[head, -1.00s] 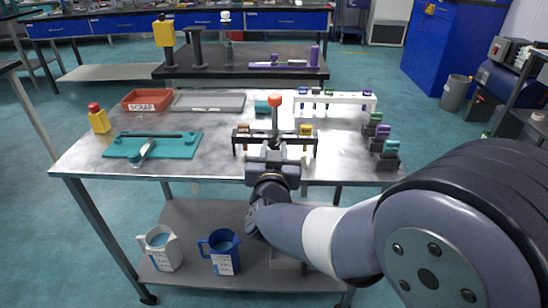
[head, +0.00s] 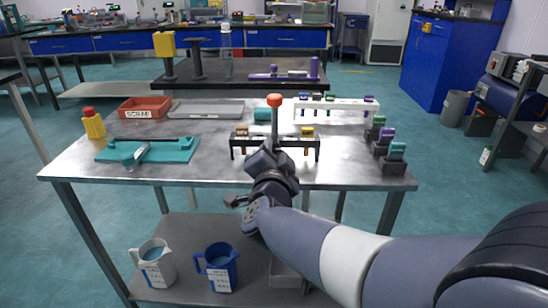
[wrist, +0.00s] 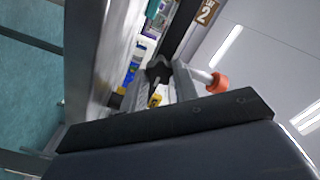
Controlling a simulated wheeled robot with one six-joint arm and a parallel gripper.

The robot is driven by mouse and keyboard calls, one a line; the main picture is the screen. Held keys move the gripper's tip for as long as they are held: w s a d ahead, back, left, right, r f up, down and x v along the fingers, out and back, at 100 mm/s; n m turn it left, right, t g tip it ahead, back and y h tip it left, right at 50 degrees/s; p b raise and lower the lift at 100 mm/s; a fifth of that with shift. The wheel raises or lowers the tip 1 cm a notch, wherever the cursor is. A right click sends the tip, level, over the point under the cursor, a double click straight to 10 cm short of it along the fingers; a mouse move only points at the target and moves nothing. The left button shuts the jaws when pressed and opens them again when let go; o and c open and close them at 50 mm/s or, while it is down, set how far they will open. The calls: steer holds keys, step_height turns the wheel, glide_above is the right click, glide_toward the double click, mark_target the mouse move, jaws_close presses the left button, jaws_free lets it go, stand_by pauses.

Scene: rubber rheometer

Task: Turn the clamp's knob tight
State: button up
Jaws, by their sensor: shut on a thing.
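The clamp is a dark low frame (head: 238,150) near the front middle of the table. An upright lever with an orange-red ball (head: 275,100) rises at its middle. The ball also shows in the wrist view (wrist: 217,83), on a pale rod. A dark lobed knob (wrist: 157,72) shows there beside grey finger-like parts. My gripper (head: 274,154) is at the clamp's front, rolled over, and shut on what seems to be this knob. In the head view my wrist hides the knob and most of the fingers, so the exact contact cannot be seen.
Behind are a red scrap bin (head: 145,107), a grey tray (head: 205,108) and a white rack (head: 345,108). Dark holders (head: 390,165) stand at the right edge. Jugs stand on the lower shelf.

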steer(key=shift+m, duration=0.3)
stand_by(0.4)
steer(key=o, duration=1)
steer(key=shift+c, duration=0.2)
steer(key=s+p, duration=0.2)
steer(key=s, duration=0.8)
steer(key=shift+s+a+p, duration=0.2)
steer(key=shift+s+p, duration=0.1)
steer(key=shift+s, duration=0.1)
steer(key=shift+w, duration=0.1)
steer(key=w+b, duration=0.1)
steer(key=w, duration=0.4)
steer(key=w+b, duration=0.2)
steer(key=w, duration=0.3)
steer(key=shift+w+d, duration=0.2)
steer(key=shift+w, duration=0.15)
